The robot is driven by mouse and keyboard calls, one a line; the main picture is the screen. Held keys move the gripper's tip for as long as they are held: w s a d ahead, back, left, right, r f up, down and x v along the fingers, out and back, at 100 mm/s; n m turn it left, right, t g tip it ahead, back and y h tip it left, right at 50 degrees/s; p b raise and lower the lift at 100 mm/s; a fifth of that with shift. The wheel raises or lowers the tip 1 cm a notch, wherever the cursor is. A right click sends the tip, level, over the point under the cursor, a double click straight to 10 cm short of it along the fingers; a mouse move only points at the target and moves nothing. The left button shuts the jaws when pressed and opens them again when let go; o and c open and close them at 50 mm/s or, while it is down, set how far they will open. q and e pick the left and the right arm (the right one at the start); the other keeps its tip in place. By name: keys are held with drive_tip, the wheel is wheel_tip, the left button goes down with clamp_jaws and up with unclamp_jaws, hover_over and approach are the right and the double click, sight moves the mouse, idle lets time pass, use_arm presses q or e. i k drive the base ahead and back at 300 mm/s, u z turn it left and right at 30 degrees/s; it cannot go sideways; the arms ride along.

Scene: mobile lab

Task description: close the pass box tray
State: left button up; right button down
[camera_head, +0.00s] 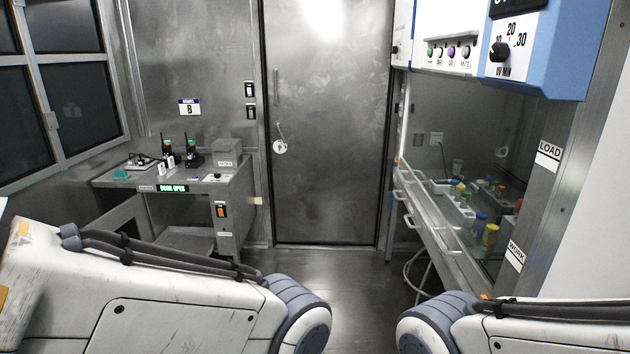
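A grey metal unit (231,215) stands at the left with a green lit sign (173,188) that reads "DOOR OPEN". Its front bay is open below the sign, and a flat grey tray (188,239) shows low in the bay. I cannot tell how far the tray sticks out. A panel (122,218) stands at an angle left of the bay and looks like its open door. My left arm crosses the lower left of the view and hides the lower front of the unit. My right arm is at the lower right. Neither gripper shows.
An orange switch (221,210) is on the unit's front. Small bottles and a teal item (121,174) sit on top. A closed steel door (327,120) stands at the back. A glass-fronted cabinet (470,190) with coloured bottles is at right. The middle floor (345,275) is clear.

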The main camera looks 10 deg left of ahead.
sight(202, 242)
drive_tip(key=u, duration=0.1)
drive_tip(key=i, duration=1.95)
drive_tip(key=u, duration=1.1)
drive_tip(key=i, duration=1.55)
drive_tip(key=u, duration=1.25)
drive_tip(key=i, duration=0.45)
drive_tip(key=u, duration=0.1)
